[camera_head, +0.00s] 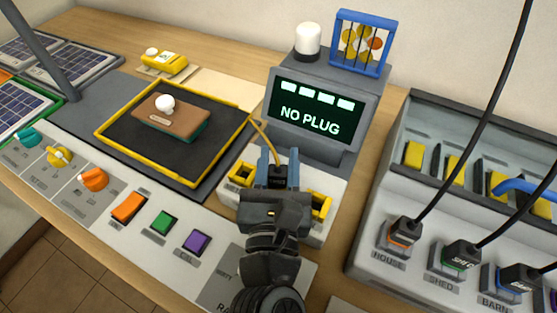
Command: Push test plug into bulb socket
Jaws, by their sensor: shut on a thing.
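The test plug (279,176) is a small dark block with a yellow cable running from it up and left. My gripper (279,163), with blue fingers, is shut on the plug, one finger on each side. The gripper is over a white base with yellow brackets (320,205), in front of a grey tester whose screen (314,112) reads "NO PLUG". A white bulb (308,39) stands on top of the tester. No socket labelled for the bulb is visible; my gripper and arm hide part of the white base. I cannot tell whether the plug touches it.
A brown block with a white knob (165,104) lies on a black mat with a yellow rim (124,105). A yellow device (166,61) sits behind. Coloured knobs and buttons (162,223) line the front. A panel with black plugs (462,254) and hanging cables stands right.

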